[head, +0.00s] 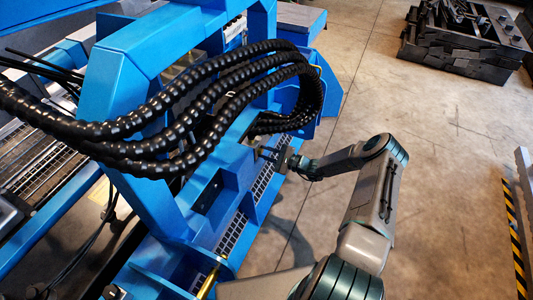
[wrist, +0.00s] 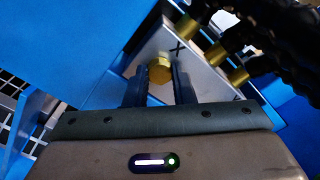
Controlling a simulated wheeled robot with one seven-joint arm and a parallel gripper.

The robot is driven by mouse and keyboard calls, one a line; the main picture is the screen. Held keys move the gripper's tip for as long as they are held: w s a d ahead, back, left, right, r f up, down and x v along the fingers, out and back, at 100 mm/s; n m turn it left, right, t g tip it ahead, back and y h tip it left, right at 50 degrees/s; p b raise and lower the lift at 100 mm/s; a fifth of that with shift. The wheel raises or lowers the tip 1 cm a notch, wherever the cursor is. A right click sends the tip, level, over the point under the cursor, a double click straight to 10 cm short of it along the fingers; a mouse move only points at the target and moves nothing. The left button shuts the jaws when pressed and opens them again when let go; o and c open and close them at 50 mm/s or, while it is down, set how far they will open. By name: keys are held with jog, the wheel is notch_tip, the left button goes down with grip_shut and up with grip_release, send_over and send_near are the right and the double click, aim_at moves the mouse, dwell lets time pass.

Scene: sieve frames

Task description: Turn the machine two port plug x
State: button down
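A brass plug (wrist: 160,70) with a hexagonal head sits in a grey metal plate (wrist: 150,50) in the wrist view. A black X is marked on the plate just above and right of the plug. My gripper (wrist: 160,78) has one dark finger on each side of the plug, and the plug fills the gap between the fingertips. In the head view my gripper (head: 281,158) is at the side of the blue machine (head: 165,205), below the black hoses. The plug itself cannot be made out there.
Several brass fittings (wrist: 215,53) with black hoses stand close to the right of the plug. Thick ribbed hoses (head: 200,105) arch over the machine above my gripper. A dark pallet of parts (head: 465,40) stands at the top right. The concrete floor around my arm is open.

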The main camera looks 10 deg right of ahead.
jog(key=shift+f+m, duration=0.1)
jog(key=shift+m, duration=0.2)
jog(key=m+b, duration=0.1)
jog(key=m, duration=0.2)
jog(key=m+b, duration=0.1)
jog(key=m, duration=0.6)
jog(key=shift+m+b, duration=0.3)
jog(key=shift+b, duration=0.05)
jog(key=shift+m, duration=2)
jog(key=c, duration=1.2)
grip_release()
jog(key=shift+d, duration=0.1)
